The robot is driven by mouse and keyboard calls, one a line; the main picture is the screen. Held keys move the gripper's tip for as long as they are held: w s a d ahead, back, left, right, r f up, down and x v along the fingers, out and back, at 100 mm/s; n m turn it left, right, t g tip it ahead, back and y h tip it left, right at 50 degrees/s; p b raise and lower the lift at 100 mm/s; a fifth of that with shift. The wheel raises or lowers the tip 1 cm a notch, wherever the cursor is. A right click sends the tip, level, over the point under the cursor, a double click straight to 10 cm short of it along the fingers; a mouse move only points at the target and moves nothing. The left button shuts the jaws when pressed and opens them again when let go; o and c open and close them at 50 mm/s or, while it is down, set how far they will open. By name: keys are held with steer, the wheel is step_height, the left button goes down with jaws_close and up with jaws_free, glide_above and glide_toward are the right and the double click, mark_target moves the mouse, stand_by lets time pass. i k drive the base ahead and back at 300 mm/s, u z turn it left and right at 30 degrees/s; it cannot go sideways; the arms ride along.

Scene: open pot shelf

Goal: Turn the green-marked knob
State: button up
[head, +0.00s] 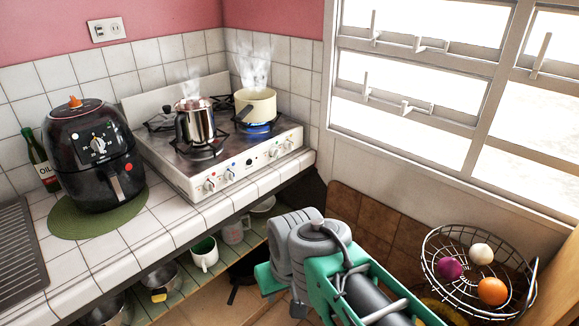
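The white stove (180,180) stands on the tiled counter, with a row of several knobs (209,186) along its front panel. Tiny coloured marks sit by the knobs, but they are too small for me to tell surely which one is green. The grey and green end of my arm (318,240) is low at the centre right, in front of and below the counter edge, apart from the stove and its knobs. My gripper's fingertips cannot be made out, so I cannot tell whether it is open or shut.
A steaming metal pot (195,125) and a steaming cream pot (256,104) over blue flame stand on the stove. A black air fryer (95,155) is at left. A wire fruit basket (430,262) is right of my arm. Dishes fill the shelf below.

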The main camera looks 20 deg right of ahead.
mark_target(274, 151)
steer(key=z, duration=0.5)
steer(key=i, duration=0.45)
steer(key=u, duration=1.7)
